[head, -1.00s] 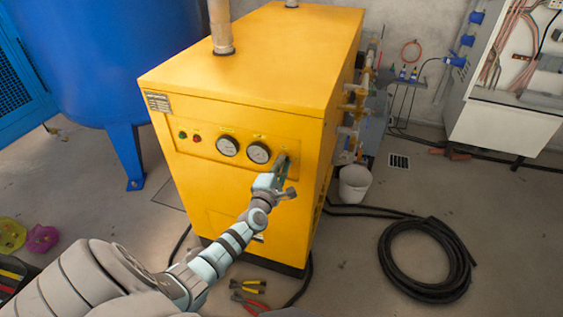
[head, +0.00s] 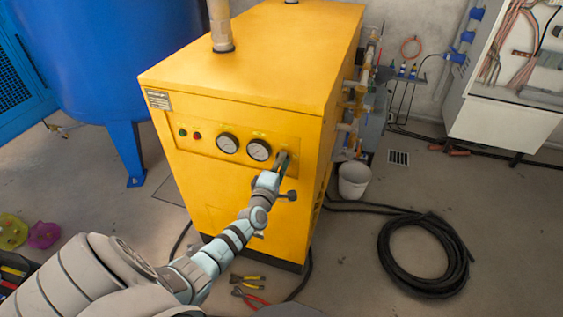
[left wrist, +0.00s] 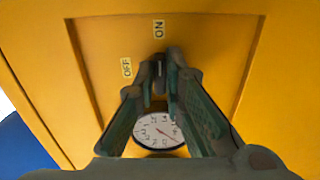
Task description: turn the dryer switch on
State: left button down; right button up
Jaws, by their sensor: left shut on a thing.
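The yellow dryer (head: 245,55) stands in the middle of the head view, with two round gauges and two small lamps on its front panel (head: 212,146). My left gripper (head: 283,160) is at the right end of that panel and hides the dryer switch there. In the left wrist view its fingers (left wrist: 159,72) are shut on the dark switch (left wrist: 159,82), of which little shows. The switch appears in line with the ON label (left wrist: 158,28); the OFF label (left wrist: 127,68) lies to its left. My right gripper is not in view.
A blue tank (head: 110,60) stands left of the dryer. Pliers (head: 250,295) lie on the floor in front. An open cabinet (head: 505,122) stands at the back right.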

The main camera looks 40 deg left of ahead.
pick_arm(q)
jog(key=c, duration=1.7)
grip_release()
jog(key=v, duration=1.2)
